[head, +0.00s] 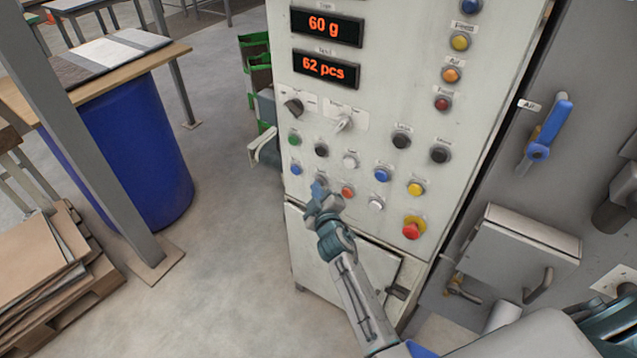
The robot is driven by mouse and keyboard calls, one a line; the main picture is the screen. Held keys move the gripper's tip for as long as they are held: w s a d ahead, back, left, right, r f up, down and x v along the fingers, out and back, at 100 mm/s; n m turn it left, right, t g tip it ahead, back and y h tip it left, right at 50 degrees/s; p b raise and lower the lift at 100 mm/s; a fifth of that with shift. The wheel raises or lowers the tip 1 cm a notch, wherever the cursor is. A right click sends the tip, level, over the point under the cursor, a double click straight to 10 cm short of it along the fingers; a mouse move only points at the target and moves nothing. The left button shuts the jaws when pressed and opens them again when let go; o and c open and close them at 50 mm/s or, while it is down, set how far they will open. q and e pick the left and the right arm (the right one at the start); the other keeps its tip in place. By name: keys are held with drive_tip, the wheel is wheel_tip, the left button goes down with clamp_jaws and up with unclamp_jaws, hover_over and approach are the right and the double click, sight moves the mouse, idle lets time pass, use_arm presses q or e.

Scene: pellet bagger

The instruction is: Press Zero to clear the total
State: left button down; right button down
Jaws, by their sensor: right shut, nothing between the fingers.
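The control panel (330,115) stands upright in the middle, with lit displays reading "60 g" (326,26) and "62 pcs" (324,68). Below them are rows of small push buttons: green (294,140), black (321,150), white (349,161), blue (382,174), yellow (415,188), and lower down blue (296,169), red (347,192) and white (376,204). The labels are too blurred to read, so I cannot tell which is Zero. My right gripper (319,190) is shut and empty at the lower row, between the lower blue and red buttons; contact cannot be told. My left gripper is out of view.
A red mushroom button (413,229) sits low on the panel's right. A blue-handled valve (545,135) and a grey box (520,255) are further right. A blue drum (125,150) and stacked cardboard (40,260) stand left. The floor between drum and panel is clear.

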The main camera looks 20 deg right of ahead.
drive_tip(key=shift+w+d, duration=0.15)
idle(0.4)
drive_tip(key=shift+s+a, duration=0.5)
drive_tip(key=shift+a, duration=0.15)
drive_tip(key=s+a, duration=0.3)
drive_tip(key=a, duration=0.1)
drive_tip(key=shift+s+a+b, duration=0.35)
idle(0.7)
